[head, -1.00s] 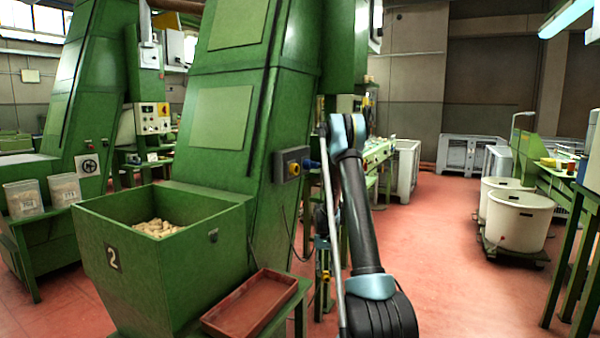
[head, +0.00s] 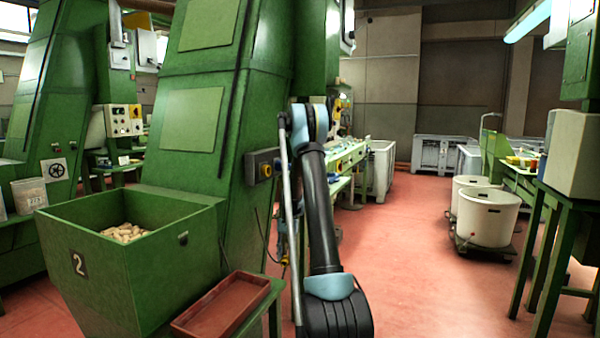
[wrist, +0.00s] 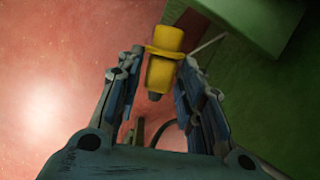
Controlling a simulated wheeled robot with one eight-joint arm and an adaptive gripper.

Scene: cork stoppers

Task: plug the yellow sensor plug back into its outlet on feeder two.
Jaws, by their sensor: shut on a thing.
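The yellow plug (wrist: 164,40) is between the fingers of my gripper (wrist: 160,78) in the wrist view, its wider yellow end pointing away from the palm. My gripper is shut on it. A dark cable curves below it between the fingers. Feeder two (head: 120,275) is the green machine with a hopper marked 2 in the head view. A small grey outlet box (head: 252,160) with a yellow ring sits on its right side, just left of my arm. A blue part shows beside the box.
A red tray (head: 222,308) stands at the feeder's front right. Cork stoppers (head: 124,232) lie in the hopper. White tubs (head: 487,215) stand on a dolly to the right, near a green bench (head: 520,180). The red floor (head: 410,270) between is clear.

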